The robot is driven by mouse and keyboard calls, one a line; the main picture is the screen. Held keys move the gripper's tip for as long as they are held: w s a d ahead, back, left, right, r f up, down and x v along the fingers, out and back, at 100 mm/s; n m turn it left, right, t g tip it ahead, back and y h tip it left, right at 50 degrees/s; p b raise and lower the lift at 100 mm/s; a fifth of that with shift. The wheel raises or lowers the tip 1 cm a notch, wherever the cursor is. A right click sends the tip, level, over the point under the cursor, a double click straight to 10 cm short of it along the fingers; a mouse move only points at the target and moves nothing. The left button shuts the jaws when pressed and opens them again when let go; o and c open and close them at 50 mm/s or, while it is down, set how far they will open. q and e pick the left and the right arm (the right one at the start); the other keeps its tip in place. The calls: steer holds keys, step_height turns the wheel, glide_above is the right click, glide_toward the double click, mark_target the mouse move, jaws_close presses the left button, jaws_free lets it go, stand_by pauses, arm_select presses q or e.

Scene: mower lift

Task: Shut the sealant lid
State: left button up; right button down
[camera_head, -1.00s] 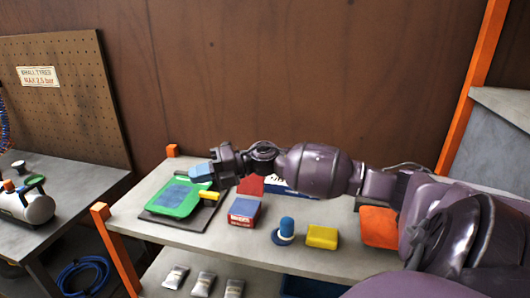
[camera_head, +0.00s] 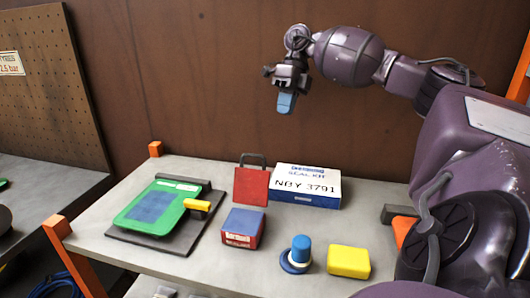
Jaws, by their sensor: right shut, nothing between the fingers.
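My right gripper (camera_head: 286,103) is raised in front of the brown wall, above the back of the bench. Its blue fingertips point down, shut and empty, apart from everything on the bench. No label marks the sealant lid, so I cannot tell for sure which part it is. A flat green panel with a blue centre (camera_head: 152,207) lies on a dark plate (camera_head: 184,239), with a yellow handle (camera_head: 198,205) at its right edge. A red panel with a dark handle (camera_head: 251,187) stands behind a blue-topped red box (camera_head: 241,227). My left gripper is out of view.
A white seal kit box (camera_head: 306,186) lies at the back. A blue knob-like piece (camera_head: 297,254) and a yellow block (camera_head: 348,262) stand near the front. Orange posts (camera_head: 75,255) mark the bench's left edge. Bare bench lies between these things.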

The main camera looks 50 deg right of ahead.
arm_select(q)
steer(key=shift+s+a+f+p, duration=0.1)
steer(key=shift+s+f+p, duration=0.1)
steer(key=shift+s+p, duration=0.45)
arm_select(e)
steer(key=s+a+f, duration=0.1)
steer(key=a+f, duration=0.6)
steer(key=f, duration=0.2)
steer(key=shift+a, duration=0.3)
